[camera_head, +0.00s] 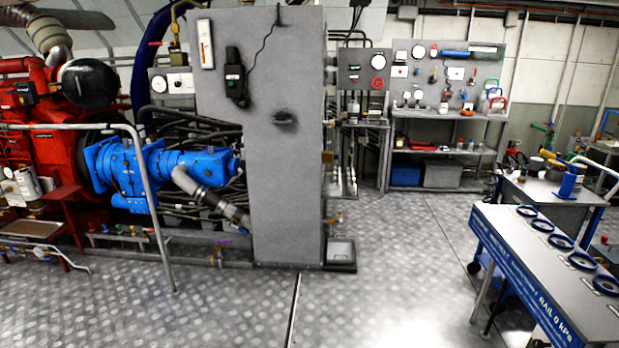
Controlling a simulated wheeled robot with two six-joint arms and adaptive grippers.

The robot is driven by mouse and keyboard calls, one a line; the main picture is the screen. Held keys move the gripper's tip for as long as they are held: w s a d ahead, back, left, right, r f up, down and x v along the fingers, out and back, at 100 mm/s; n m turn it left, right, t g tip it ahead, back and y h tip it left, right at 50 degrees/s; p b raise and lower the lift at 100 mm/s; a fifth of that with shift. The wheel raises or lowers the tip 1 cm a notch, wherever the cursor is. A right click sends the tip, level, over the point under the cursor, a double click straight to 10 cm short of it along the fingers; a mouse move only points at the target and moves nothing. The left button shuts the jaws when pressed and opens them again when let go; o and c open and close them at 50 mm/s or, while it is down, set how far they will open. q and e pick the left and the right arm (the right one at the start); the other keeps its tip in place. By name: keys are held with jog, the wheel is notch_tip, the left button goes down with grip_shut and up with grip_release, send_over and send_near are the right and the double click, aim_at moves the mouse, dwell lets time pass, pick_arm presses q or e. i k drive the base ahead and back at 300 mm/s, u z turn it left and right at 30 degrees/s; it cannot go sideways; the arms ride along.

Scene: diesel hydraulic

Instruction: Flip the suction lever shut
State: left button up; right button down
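Neither of my grippers is in the head view. I cannot tell for certain which part is the suction lever. A small purple part (222,242) shows on the low pipework below that hose. A small yellowish valve fitting (336,218) sits low at the right side of the tall grey cabinet (288,140). These parts are too small to tell whether any is open or shut.
A red engine (60,150) and a grey handrail (150,195) stand at the left. A blue-edged bench with round rings (520,265) stands at the right. A tool board (447,75) and shelves are at the back. The metal floor (380,285) in the middle is clear.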

aim_at(244, 231)
jog(key=u, duration=0.25)
jog(key=i, duration=2.7)
jog(key=u, duration=1.1)
jog(key=i, duration=1.9)
jog(key=u, duration=0.5)
